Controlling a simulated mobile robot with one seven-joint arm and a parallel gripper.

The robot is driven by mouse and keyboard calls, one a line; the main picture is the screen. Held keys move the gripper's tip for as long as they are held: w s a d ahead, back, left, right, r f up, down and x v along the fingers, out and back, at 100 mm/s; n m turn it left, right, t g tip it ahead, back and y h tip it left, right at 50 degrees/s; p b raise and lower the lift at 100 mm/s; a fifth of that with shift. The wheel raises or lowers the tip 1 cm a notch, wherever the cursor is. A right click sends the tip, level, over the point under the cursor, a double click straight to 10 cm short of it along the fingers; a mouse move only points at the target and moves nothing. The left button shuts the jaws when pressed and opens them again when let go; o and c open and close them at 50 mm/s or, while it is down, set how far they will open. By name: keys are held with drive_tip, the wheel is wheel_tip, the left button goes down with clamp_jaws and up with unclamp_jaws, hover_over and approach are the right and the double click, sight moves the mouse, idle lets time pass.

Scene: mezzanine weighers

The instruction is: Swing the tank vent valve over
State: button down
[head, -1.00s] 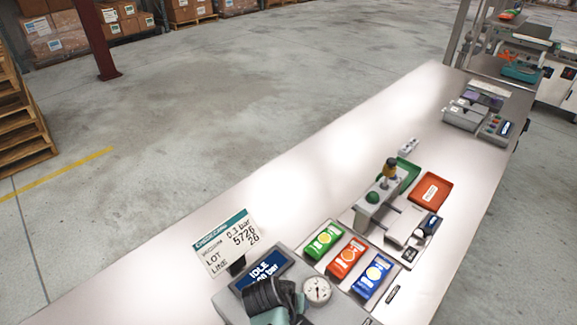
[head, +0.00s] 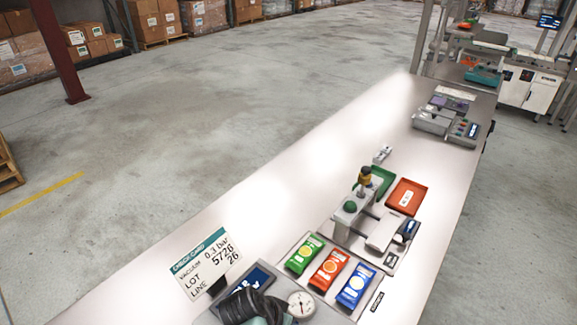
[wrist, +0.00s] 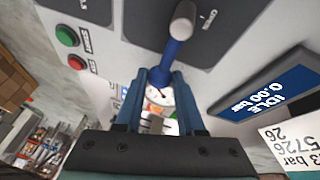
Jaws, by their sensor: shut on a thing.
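The tank vent valve shows in the wrist view as a blue lever (wrist: 175,56) on a pale grey rounded pivot (wrist: 184,16), set on a dark plate of the machine's panel. My gripper (wrist: 163,74) has its two blue fingers closed on the free end of the lever. The fingertips hide part of that end. In the head view only the dark rear of my gripper shows at the bottom edge, over the machine; the valve is hidden there.
A blue display (wrist: 270,92) reads IDLE, 0.00 bar. A check card (head: 205,265) stands beside the machine. A green button (wrist: 67,36) and red button (wrist: 77,62) sit on the panel. A gauge (head: 301,304) and three pouches (head: 330,268) lie to the right.

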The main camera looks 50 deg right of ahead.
drive_tip(key=shift+s, duration=0.1)
drive_tip(key=c, duration=0.5)
unclamp_jaws()
drive_tip(key=b+v, duration=0.2)
drive_tip(key=v, duration=1.1)
